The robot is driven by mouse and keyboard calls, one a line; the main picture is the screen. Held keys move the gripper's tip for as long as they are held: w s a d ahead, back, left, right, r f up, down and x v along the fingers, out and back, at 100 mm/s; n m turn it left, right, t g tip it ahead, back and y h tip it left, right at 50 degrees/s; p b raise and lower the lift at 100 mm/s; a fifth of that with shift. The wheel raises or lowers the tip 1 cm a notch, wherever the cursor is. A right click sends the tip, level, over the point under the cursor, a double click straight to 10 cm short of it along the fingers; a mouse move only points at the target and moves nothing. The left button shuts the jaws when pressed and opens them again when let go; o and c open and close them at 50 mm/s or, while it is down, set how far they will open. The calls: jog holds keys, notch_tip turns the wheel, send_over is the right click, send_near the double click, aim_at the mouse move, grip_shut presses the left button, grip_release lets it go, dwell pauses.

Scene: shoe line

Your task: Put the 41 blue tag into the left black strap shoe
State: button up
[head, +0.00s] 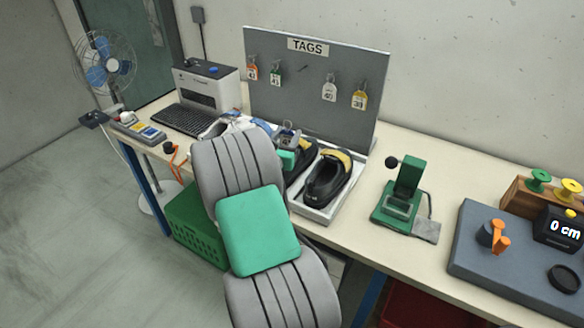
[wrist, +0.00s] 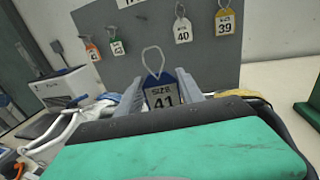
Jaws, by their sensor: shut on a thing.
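My gripper (wrist: 160,92) is shut on the 41 blue tag (wrist: 163,93), a small tag with a blue top, a white loop and "SIZE 41" on it. The tag stands upright between the fingertips, loop up. In the head view my gripper (head: 288,137) is over the left black strap shoe (head: 296,177), which my arm and gripper mostly hide. The right shoe (head: 326,182), black with a yellow insole, shows fully beside it. Both are in a white box (head: 318,213) on the bench. I cannot tell whether the tag touches the left shoe.
The grey TAGS board (head: 345,70) stands behind the box, with other tags such as the yellow 39 (wrist: 225,22) and white 40 (wrist: 182,28) hanging.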

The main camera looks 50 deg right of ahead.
jog(key=shift+r, duration=0.1)
jog(key=o, duration=1.4)
jog(key=b+v, duration=0.1)
jog(key=v, duration=0.6)
jog(key=shift+s+a, duration=0.1)
jog(key=shift+a, duration=0.25)
